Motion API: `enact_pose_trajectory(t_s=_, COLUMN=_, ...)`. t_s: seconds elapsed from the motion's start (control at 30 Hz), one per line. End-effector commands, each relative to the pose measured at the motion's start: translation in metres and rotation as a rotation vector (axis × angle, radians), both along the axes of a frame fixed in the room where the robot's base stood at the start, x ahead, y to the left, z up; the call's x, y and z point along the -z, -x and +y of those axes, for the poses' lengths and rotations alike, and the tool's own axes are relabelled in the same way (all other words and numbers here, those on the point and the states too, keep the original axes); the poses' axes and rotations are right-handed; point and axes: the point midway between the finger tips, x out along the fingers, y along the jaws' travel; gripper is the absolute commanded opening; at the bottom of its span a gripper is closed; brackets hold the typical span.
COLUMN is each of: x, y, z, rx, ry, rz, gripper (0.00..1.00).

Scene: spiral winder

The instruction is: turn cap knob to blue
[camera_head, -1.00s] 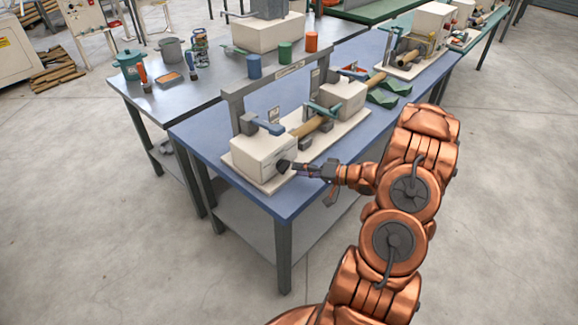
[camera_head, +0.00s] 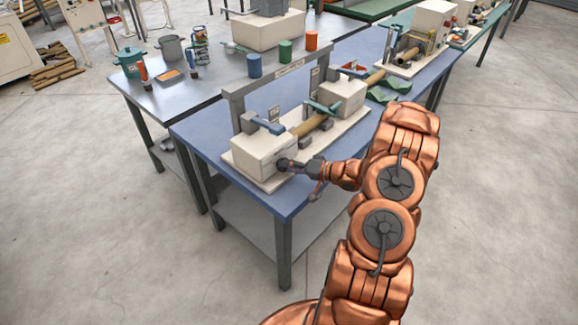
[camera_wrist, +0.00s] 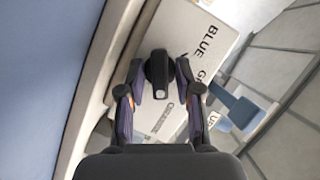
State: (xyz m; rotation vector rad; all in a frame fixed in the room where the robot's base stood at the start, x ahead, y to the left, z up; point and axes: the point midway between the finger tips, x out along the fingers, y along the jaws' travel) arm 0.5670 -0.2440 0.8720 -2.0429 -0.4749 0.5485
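The cap knob (camera_wrist: 158,72) is black and round with a raised grip bar. It sits on the front face of a white box (camera_head: 262,152) at the near end of the winder. In the wrist view the word BLUE is printed beside it, with other lettering partly hidden. My gripper (camera_wrist: 159,75) is open, with one finger on each side of the knob and what look like narrow gaps. In the head view my gripper (camera_head: 296,165) is at the box's front face and hides part of the knob. I cannot tell which label the knob points to.
The winder stands on a blue table (camera_head: 235,177). A blue lever (camera_head: 265,123) is on top of the white box. A wooden roller (camera_head: 312,125) runs to a second white box (camera_head: 342,95). Blue, green and orange cups stand behind. Open floor lies in front.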

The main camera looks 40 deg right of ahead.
Motion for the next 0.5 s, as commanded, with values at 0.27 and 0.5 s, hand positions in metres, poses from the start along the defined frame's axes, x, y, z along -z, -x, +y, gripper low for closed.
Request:
enact_pose_trajectory(t_s=0.27, x=0.0003, y=-0.0002, z=0.0003, rx=-0.001, ry=0.0, rz=0.0, gripper=0.0)
enact_pose_trajectory(t_s=0.5, x=0.0005, y=-0.0004, z=0.0008, rx=-0.001, ry=0.001, rz=0.001, gripper=0.0)
